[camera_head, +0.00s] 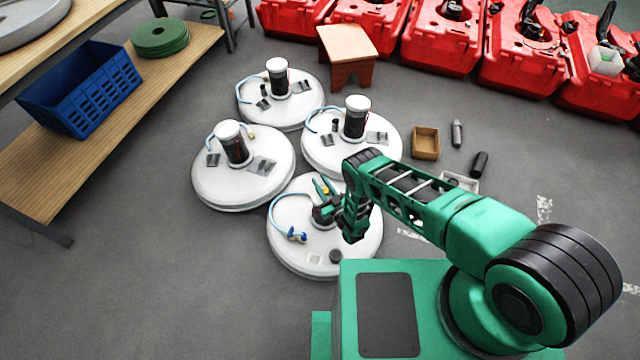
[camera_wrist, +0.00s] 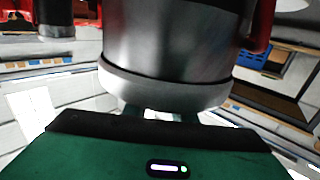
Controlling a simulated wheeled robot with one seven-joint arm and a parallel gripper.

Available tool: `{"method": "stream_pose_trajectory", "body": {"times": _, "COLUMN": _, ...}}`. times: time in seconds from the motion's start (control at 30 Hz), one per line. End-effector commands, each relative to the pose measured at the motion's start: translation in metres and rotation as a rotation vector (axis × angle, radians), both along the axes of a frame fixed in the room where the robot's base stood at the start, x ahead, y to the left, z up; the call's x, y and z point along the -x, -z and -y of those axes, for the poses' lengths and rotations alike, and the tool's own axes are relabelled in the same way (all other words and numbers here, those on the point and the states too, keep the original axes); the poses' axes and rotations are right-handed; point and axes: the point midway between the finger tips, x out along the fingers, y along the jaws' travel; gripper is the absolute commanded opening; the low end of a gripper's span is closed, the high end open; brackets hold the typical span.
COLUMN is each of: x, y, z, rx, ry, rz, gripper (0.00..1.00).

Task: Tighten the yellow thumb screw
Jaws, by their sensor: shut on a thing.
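My gripper (camera_head: 330,212) is over the nearest white round tank lid (camera_head: 290,262) in the head view. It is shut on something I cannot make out. A small yellow spot (camera_head: 326,190), perhaps the thumb screw, shows just behind it beside blue-green pieces. In the wrist view a large silver cylinder (camera_wrist: 170,60) with a wider grey rim at its base stands close in front of my gripper. This cylinder hides my fingertips. No yellow shows clearly there. My gripper and wrist hide much of the lid's middle.
Behind are several white lids (camera_head: 215,185) with black cylinders. A small tan box (camera_head: 426,142) is on the floor at right. Floor at left is clear.

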Motion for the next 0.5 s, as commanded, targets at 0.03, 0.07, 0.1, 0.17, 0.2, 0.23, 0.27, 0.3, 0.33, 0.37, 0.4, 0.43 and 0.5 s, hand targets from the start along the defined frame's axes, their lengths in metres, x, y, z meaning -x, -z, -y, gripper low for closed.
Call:
{"method": "stream_pose_trajectory", "body": {"times": 0.03, "x": -0.0001, "y": 0.0003, "z": 0.0017, "rx": -0.001, "ry": 0.008, "rz": 0.000, "gripper": 0.01}}
{"method": "stream_pose_trajectory", "body": {"times": 0.07, "x": -0.0001, "y": 0.0005, "z": 0.0021, "rx": -0.001, "ry": 0.016, "rz": 0.000, "gripper": 0.01}}
{"method": "stream_pose_trajectory", "body": {"times": 0.1, "x": -0.0003, "y": 0.0006, "z": 0.0029, "rx": -0.001, "ry": 0.029, "rz": 0.000, "gripper": 0.01}}
{"method": "stream_pose_trajectory", "body": {"times": 0.17, "x": -0.0004, "y": 0.0008, "z": 0.0041, "rx": -0.001, "ry": 0.053, "rz": 0.000, "gripper": 0.01}}
{"method": "stream_pose_trajectory", "body": {"times": 0.2, "x": -0.0006, "y": 0.0008, "z": 0.0050, "rx": -0.002, "ry": 0.071, "rz": -0.001, "gripper": 0.01}}
{"method": "stream_pose_trajectory", "body": {"times": 0.23, "x": -0.0008, "y": 0.0007, "z": 0.0056, "rx": 0.000, "ry": 0.083, "rz": -0.001, "gripper": 0.01}}
{"method": "stream_pose_trajectory", "body": {"times": 0.27, "x": -0.0009, "y": 0.0007, "z": 0.0057, "rx": -0.001, "ry": 0.094, "rz": -0.002, "gripper": 0.01}}
{"method": "stream_pose_trajectory", "body": {"times": 0.3, "x": -0.0011, "y": 0.0005, "z": 0.0063, "rx": 0.000, "ry": 0.108, "rz": -0.001, "gripper": 0.01}}
{"method": "stream_pose_trajectory", "body": {"times": 0.33, "x": -0.0013, "y": 0.0004, "z": 0.0067, "rx": 0.000, "ry": 0.117, "rz": -0.002, "gripper": 0.01}}
{"method": "stream_pose_trajectory", "body": {"times": 0.37, "x": -0.0016, "y": 0.0003, "z": 0.0071, "rx": 0.001, "ry": 0.124, "rz": -0.002, "gripper": 0.01}}
{"method": "stream_pose_trajectory", "body": {"times": 0.4, "x": -0.0017, "y": 0.0001, "z": 0.0073, "rx": 0.001, "ry": 0.131, "rz": -0.002, "gripper": 0.01}}
{"method": "stream_pose_trajectory", "body": {"times": 0.43, "x": -0.0017, "y": 0.0001, "z": 0.0074, "rx": 0.002, "ry": 0.135, "rz": -0.003, "gripper": 0.01}}
{"method": "stream_pose_trajectory", "body": {"times": 0.5, "x": -0.0018, "y": 0.0000, "z": 0.0075, "rx": 0.003, "ry": 0.138, "rz": -0.002, "gripper": 0.01}}
